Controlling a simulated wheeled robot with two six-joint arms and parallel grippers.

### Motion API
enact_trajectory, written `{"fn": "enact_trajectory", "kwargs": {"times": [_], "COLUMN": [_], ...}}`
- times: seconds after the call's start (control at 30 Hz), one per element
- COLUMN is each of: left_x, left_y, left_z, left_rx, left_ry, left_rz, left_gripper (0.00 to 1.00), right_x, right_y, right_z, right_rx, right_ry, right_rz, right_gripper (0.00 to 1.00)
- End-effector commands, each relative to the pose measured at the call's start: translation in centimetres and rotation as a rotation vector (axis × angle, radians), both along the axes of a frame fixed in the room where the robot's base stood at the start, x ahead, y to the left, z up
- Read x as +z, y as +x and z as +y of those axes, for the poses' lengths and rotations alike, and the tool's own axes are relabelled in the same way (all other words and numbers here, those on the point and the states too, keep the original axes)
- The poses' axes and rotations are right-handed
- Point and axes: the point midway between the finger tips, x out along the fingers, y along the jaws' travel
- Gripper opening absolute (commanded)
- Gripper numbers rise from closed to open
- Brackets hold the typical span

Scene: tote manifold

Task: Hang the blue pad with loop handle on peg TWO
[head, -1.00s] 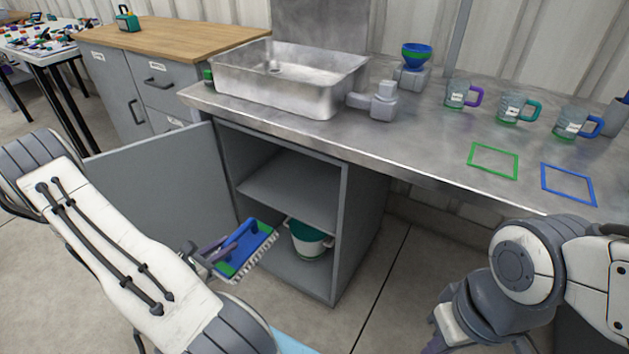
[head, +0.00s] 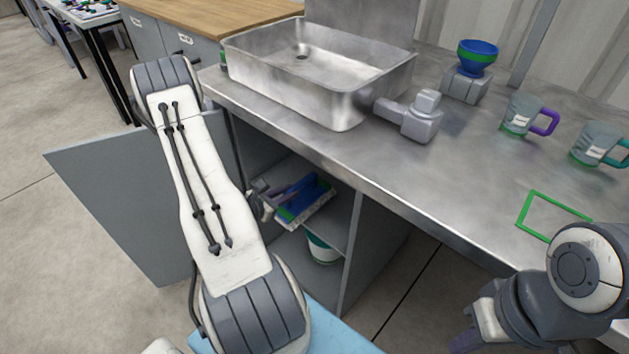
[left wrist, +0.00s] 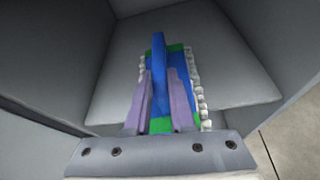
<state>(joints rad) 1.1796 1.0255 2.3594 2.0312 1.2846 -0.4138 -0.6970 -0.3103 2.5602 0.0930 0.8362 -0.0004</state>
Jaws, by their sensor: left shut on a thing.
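The blue pad (head: 312,200) has a green band, white bristles along its edges and a blue handle. My left gripper (head: 284,194) is shut on the handle and holds the pad at the cabinet opening, near the level of the shelf. In the left wrist view the pad (left wrist: 158,60) points away from me, with the purple fingers (left wrist: 161,100) on either side of the handle. Whether it touches the shelf I cannot tell. My right gripper (head: 466,340) shows only partly at the bottom edge. No peg or peg label is in view.
The cabinet has a grey shelf (left wrist: 185,55) and an open door (head: 120,205) at left. A white and green bucket (head: 322,249) stands below the shelf. The steel counter above carries a sink (head: 345,105), a grey fixture (head: 420,118), a blue bowl (head: 477,55) and mugs (head: 528,117).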

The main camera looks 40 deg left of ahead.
Motion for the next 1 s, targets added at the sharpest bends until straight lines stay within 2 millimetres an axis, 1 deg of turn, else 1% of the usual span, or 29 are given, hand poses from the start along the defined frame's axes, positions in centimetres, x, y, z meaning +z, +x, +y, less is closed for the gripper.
{"fn": "enact_trajectory", "kwargs": {"times": [0.03,0.2,0.3,0.4,0.5,0.57,0.67,0.8,0.83,1.0], "left_x": [0.0,0.1,0.1,0.1,0.1,-0.1,-1.3,-3.3,-3.5,-3.4], "left_y": [1.6,6.2,8.4,9.9,10.6,10.8,10.7,10.7,10.7,10.7], "left_z": [-0.2,-0.3,-0.1,0.0,0.1,0.1,0.1,0.2,0.2,0.2], "left_rx": [-0.01,-0.008,-0.005,-0.001,0.003,0.004,0.005,0.005,0.005,0.005], "left_ry": [0.004,0.003,0.004,0.003,0.0,-0.001,-0.002,-0.001,-0.001,0.0], "left_rz": [-0.004,-0.005,-0.005,-0.003,-0.003,-0.003,-0.001,-0.001,-0.002,-0.003], "left_gripper": [0.0,0.0,0.0,0.0,0.0,0.0,0.0,0.0,0.0,0.0], "right_x": [-0.2,-0.4,-0.6,-0.6,-0.7,-0.7,-1.1,-1.7,-1.8,-1.6], "right_y": [0.0,0.0,0.0,0.0,0.0,0.0,0.0,0.0,0.0,0.0], "right_z": [0.0,0.0,0.0,0.0,0.0,0.0,0.0,0.0,0.0,0.0], "right_rx": [0.0,0.0,0.0,0.0,0.0,0.0,0.0,0.0,0.0,0.0], "right_ry": [0.0,0.0,0.0,0.0,0.0,0.0,0.0,0.0,0.0,0.0], "right_rz": [0.0,0.0,0.0,0.0,0.0,0.0,0.0,0.0,0.0,0.0], "right_gripper": [0.0,0.0,0.0,0.0,0.0,0.0,0.0,0.0,0.0,0.0]}}
